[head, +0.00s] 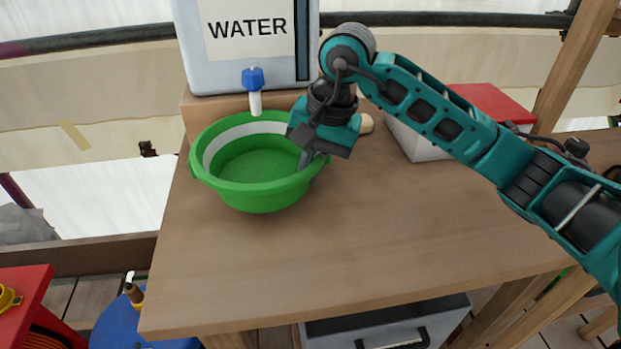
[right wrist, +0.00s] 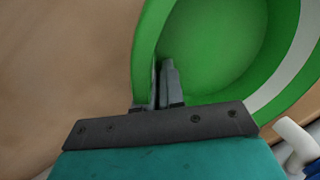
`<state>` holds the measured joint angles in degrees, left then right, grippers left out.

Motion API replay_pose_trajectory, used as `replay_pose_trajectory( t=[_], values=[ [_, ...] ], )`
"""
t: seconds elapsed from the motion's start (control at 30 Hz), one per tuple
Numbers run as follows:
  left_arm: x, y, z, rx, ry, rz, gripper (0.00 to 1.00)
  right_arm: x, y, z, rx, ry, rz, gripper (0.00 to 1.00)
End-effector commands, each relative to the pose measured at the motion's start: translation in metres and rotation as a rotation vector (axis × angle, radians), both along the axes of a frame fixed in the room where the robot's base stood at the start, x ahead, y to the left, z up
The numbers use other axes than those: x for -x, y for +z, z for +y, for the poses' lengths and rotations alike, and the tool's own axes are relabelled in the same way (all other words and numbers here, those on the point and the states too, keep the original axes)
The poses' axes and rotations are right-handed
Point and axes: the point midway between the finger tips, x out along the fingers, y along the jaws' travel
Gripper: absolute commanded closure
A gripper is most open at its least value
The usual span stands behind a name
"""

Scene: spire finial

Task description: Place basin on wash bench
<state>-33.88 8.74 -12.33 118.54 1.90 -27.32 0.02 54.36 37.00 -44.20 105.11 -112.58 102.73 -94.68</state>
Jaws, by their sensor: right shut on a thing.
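The green basin (head: 257,197) with a white inner band is upright at the back left of the wooden wash bench (head: 340,255), below the tap of the water container. I cannot tell whether its bottom touches the bench. My right gripper (head: 310,160) is shut on the basin's right rim. In the right wrist view the gripper (right wrist: 163,90) has the wall of the basin (right wrist: 215,50) between its fingers. My left gripper is not in view.
A white water container (head: 245,60) with a blue-handled tap (head: 254,85) stands behind the basin. A white box with a red lid (head: 480,105) is at the back right. A beige rounded object (head: 366,123) lies behind my gripper. The bench's front is clear.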

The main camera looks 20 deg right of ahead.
Motion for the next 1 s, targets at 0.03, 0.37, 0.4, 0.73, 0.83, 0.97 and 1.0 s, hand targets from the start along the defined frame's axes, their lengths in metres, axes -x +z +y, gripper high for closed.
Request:
replay_pose_trajectory(
  t=[0.03,0.37,0.4,0.73,0.83,0.97,1.0],
  values=[
    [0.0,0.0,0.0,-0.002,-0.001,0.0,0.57,-0.004,0.001,0.0,-0.002,-0.001,-0.001,1.0],
    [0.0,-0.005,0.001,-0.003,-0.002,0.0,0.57,-0.005,-0.031,-0.001,-0.001,0.0,0.004,1.0],
    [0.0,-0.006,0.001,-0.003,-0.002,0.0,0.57,-0.006,-0.035,-0.001,0.0,0.0,0.002,1.0],
    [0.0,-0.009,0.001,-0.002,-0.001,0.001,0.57,-0.006,-0.038,-0.001,0.0,0.0,-0.001,1.0],
    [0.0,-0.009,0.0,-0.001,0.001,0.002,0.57,-0.006,-0.038,-0.002,0.001,0.0,-0.001,0.88],
    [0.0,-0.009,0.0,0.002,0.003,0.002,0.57,-0.006,-0.038,-0.001,0.0,0.0,0.0,0.76],
    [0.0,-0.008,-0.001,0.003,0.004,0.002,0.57,-0.006,-0.038,-0.001,0.0,0.0,0.0,0.72]
  ],
)
